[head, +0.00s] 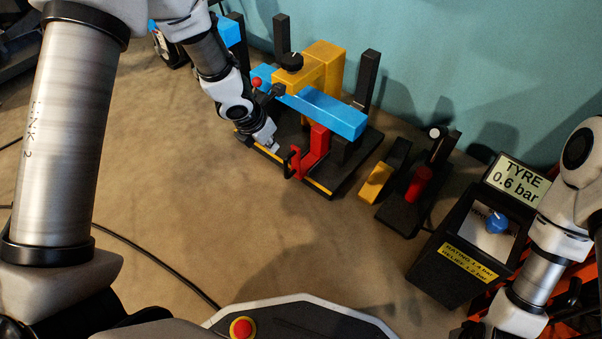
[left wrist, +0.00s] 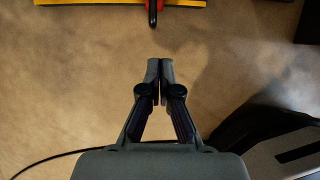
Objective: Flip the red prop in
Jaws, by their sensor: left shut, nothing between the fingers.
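The red prop (head: 317,148) stands at the front of a black stand with a yellow front edge (head: 318,187), below a blue beam (head: 325,113). A black handle (head: 290,163) sticks out from its front. My left gripper (head: 274,147) is shut and empty, just left of the prop and apart from it in the head view. In the left wrist view the shut fingertips (left wrist: 160,64) point at bare floor, and the prop's red and black end (left wrist: 153,8) shows at the top edge. My right arm is at the right; its gripper is not in view.
A yellow block (head: 300,75) and dark posts rise behind the blue beam. A smaller black stand with a red cylinder (head: 418,184) is to the right, then a black box with a blue knob (head: 497,222). The floor in front is clear except for a black cable (head: 165,265).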

